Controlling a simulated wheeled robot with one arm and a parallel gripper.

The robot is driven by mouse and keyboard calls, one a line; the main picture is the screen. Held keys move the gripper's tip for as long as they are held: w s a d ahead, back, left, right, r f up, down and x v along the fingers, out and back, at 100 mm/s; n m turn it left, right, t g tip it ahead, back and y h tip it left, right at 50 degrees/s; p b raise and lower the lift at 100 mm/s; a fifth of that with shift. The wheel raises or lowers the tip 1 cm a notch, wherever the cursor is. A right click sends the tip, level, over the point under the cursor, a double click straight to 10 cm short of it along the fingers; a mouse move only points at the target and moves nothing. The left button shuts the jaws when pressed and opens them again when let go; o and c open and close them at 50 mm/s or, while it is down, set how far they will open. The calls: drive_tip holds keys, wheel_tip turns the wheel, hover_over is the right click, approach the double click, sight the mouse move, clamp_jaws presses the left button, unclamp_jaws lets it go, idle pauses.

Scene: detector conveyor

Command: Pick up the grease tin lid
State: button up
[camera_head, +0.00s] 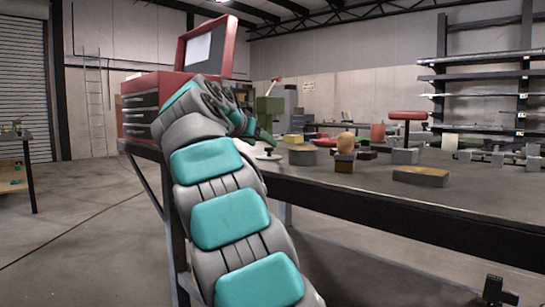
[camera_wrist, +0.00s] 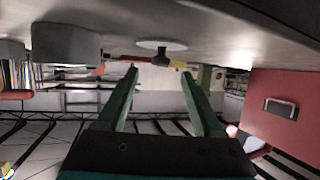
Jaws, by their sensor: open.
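A pale flat disc with a small knob, apparently the grease tin lid (camera_head: 268,157), lies on the dark table (camera_head: 350,185) near its left end. It also shows in the upside-down wrist view as a lid (camera_wrist: 161,44) beyond my fingertips. My gripper (camera_head: 264,137) is just above and beside the lid in the head view, partly hidden by my own wrist. In the wrist view my gripper (camera_wrist: 160,72) has its two green fingers spread, with nothing between them. A grey round tin (camera_head: 302,156) stands right of the lid; the wrist view shows a round grey tin (camera_wrist: 67,42).
A red toolbox (camera_head: 140,105) stands left of my gripper. Several small items lie behind. The table's front right is mostly bare.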

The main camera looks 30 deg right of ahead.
sight(269, 148)
drive_tip(key=shift+x, duration=3.15)
drive_tip(key=shift+f, duration=0.2)
clamp_jaws()
